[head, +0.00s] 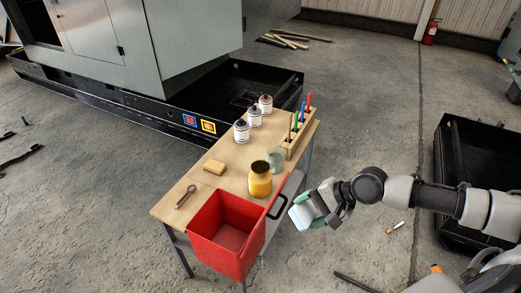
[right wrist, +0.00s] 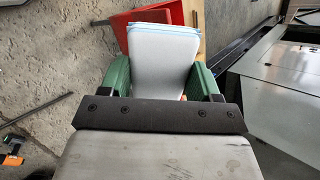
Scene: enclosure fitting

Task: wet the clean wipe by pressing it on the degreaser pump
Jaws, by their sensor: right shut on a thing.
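My right gripper (head: 314,210) is off the bench's right side, near the red bin. Its green fingers are shut on a white wipe with pale blue edges (head: 300,215). In the right wrist view the wipe (right wrist: 162,62) stands out flat between the fingers. It looks clean and apart from the bench. A yellow jar with a dark top (head: 260,181) stands on the bench by its right edge. Three white labelled cans with dark and red tops (head: 242,132) stand in a row farther back. I cannot tell which container is the degreaser pump. My left gripper is not in view.
The wooden bench (head: 222,149) also holds a grey-green cup (head: 275,154), a rack with coloured sticks (head: 291,146), a tan sponge-like block (head: 214,167) and a metal tool (head: 185,198). A red bin (head: 209,219) is at its near end. Black trays lie beyond.

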